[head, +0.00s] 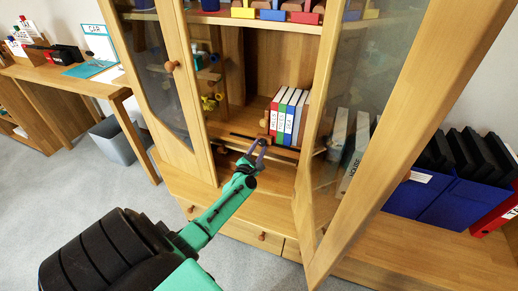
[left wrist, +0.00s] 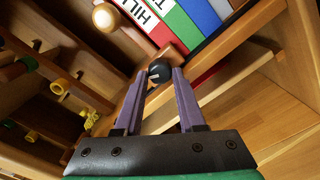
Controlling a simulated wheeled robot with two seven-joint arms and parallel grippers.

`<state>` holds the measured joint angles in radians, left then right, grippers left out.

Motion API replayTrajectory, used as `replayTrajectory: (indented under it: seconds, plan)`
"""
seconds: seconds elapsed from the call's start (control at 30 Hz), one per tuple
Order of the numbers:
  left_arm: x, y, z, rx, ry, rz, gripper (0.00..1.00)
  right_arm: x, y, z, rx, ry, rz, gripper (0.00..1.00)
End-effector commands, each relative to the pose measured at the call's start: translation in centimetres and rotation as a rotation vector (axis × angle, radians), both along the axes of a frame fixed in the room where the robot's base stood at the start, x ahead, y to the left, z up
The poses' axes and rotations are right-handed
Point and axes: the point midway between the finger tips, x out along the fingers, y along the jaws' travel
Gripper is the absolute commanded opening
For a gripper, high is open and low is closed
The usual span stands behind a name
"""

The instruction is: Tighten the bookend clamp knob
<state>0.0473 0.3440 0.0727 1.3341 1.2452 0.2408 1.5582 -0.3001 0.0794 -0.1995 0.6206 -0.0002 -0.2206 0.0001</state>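A small dark round knob (left wrist: 160,72) sits at the shelf's front edge, below the books, in the left wrist view. It appears to be the bookend clamp knob. My left gripper (left wrist: 160,78) has its two purple fingers apart, with the tips at either side of the knob; I cannot tell whether they touch it. In the head view my left gripper (head: 259,146) reaches into the open cabinet, and its fingers largely hide the knob. Upright books (head: 288,115), red, green, blue and white, stand on the shelf just behind. My right gripper is not in view.
A glazed cabinet door (head: 355,130) stands open on the right, and another door (head: 170,80) is on the left. A pale round wooden knob (left wrist: 103,17) is near the books. Yellow parts (head: 210,102) are at the left inside the cabinet. Blue binders (head: 435,195) stand at the right.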

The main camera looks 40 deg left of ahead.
Motion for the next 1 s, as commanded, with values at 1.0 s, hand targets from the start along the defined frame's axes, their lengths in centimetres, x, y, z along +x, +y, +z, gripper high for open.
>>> replayTrajectory:
  seconds: [1.0]
  plan:
    - [-0.01,0.0,0.09,0.473,0.165,0.0,0.0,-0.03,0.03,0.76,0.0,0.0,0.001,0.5]
